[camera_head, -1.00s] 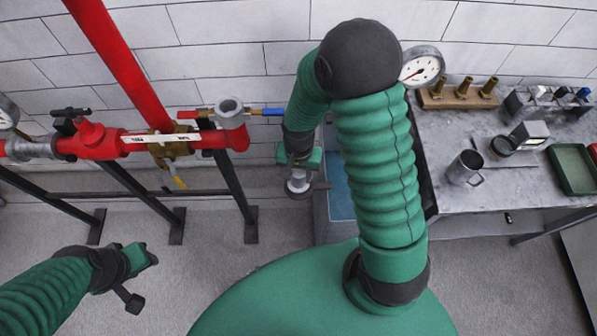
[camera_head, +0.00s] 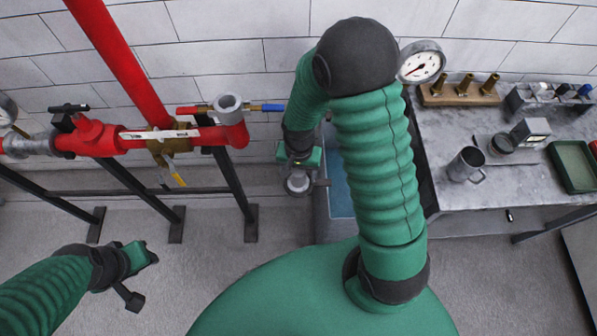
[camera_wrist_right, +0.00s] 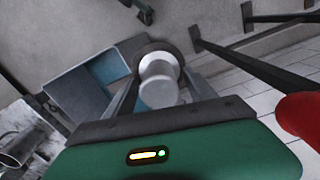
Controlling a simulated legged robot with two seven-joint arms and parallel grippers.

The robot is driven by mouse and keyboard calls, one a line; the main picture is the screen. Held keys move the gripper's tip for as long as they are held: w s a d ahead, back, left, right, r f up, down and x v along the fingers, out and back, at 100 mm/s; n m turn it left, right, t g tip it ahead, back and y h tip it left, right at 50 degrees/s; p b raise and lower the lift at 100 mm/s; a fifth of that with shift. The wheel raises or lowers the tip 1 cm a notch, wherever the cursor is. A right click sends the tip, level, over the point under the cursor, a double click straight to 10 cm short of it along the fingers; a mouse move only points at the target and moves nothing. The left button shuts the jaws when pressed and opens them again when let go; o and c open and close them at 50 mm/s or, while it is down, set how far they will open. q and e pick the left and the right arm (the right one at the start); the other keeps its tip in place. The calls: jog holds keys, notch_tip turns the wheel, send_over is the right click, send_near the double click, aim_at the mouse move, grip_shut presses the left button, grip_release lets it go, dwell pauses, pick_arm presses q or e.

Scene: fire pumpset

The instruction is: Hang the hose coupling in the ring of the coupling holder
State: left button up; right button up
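The silver hose coupling (camera_wrist_right: 159,84) is between the fingers of my right gripper (camera_wrist_right: 160,82) in the right wrist view, and the fingertips look closed on its sides. It also shows in the head view (camera_head: 297,183), below the right gripper. The dark ring of the coupling holder (camera_wrist_right: 147,49) shows right behind the coupling; in the head view a dark bar (camera_head: 321,183) reaches out beside it. I cannot tell whether the coupling is inside the ring or above it. My left gripper (camera_head: 146,256) is empty over the floor; its finger opening is unclear.
A grey basin with a blue inside (camera_head: 338,188) stands just right of the coupling. Red pipework (camera_head: 100,138) with valves runs along the wall at left. A workbench (camera_head: 455,205) at right carries a metal mug (camera_head: 465,165) and tools. Floor at lower left is open.

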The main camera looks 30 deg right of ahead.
notch_tip(320, 180, up, 17)
jog(key=shift+f+b, duration=0.15)
jog(key=shift+b, duration=0.2)
dwell(0.4)
